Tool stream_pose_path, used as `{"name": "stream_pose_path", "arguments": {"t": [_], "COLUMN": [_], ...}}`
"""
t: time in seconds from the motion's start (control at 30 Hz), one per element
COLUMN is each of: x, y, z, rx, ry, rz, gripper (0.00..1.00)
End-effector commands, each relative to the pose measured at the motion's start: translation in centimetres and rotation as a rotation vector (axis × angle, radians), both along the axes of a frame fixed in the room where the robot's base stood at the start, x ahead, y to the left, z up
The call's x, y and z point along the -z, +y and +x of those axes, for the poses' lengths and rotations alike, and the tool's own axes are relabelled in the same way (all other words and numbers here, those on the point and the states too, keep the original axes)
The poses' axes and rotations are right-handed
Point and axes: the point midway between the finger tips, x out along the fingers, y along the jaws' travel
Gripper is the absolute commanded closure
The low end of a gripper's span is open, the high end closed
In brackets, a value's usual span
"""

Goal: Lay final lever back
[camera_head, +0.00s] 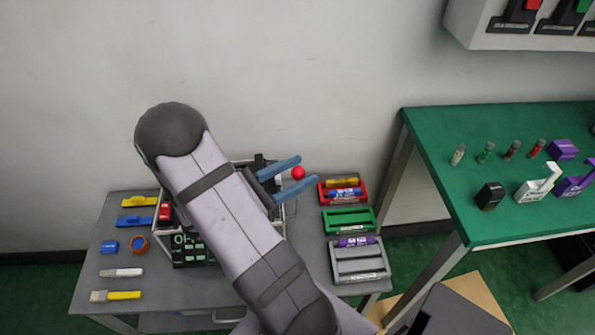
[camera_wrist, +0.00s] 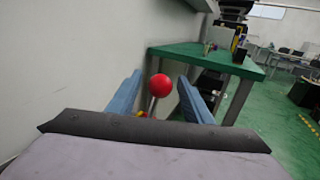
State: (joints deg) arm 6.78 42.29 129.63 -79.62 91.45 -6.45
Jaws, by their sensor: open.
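A lever with a red ball knob (camera_head: 298,173) stands at the right side of the fixture on the grey table. The knob also shows in the wrist view (camera_wrist: 161,85), on a thin metal rod that runs down from it. My gripper (camera_head: 299,167) has its two blue fingers apart. In the wrist view the knob appears between the fingers (camera_wrist: 160,97), near their tips, with gaps on both sides. Contact is not visible. My arm hides most of the fixture (camera_head: 185,250), including any other levers on it.
Red, green and grey trays (camera_head: 345,221) lie right of the knob, some holding markers. Brushes, a blue piece and an orange ring lie on the table's left. A green table (camera_head: 480,155) with vials and holders stands at right. A wall is close behind.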

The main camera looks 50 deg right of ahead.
Motion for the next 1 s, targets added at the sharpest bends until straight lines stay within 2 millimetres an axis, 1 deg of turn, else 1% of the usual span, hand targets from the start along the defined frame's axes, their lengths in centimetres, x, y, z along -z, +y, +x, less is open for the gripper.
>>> {"name": "stream_pose_path", "arguments": {"t": [0.23, 0.27, 0.3, 0.37, 0.4, 0.43, 0.47, 0.77, 0.87, 1.0], "x": [0.0, 0.0, 0.0, 0.0, 0.0, 0.0, 0.0, -0.3, -0.6, -1.0], "y": [-0.1, -0.1, -0.1, -0.1, -0.1, -0.1, -0.1, -0.6, -1.2, -2.7], "z": [-0.1, -0.1, -0.1, -0.1, 0.0, 0.0, 0.0, 0.4, 1.0, 2.4], "rx": [0.0, 0.0, 0.0, 0.0, 0.0, 0.0, 0.0, 0.002, 0.001, 0.003], "ry": [0.001, 0.001, 0.0, 0.001, 0.001, 0.001, 0.001, 0.017, 0.039, 0.091], "rz": [0.0, 0.0, 0.0, 0.0, 0.0, 0.0, 0.0, 0.016, 0.039, 0.091], "gripper": [0.54, 0.56, 0.66, 0.8, 0.9, 0.97, 1.0, 1.0, 1.0, 1.0]}}
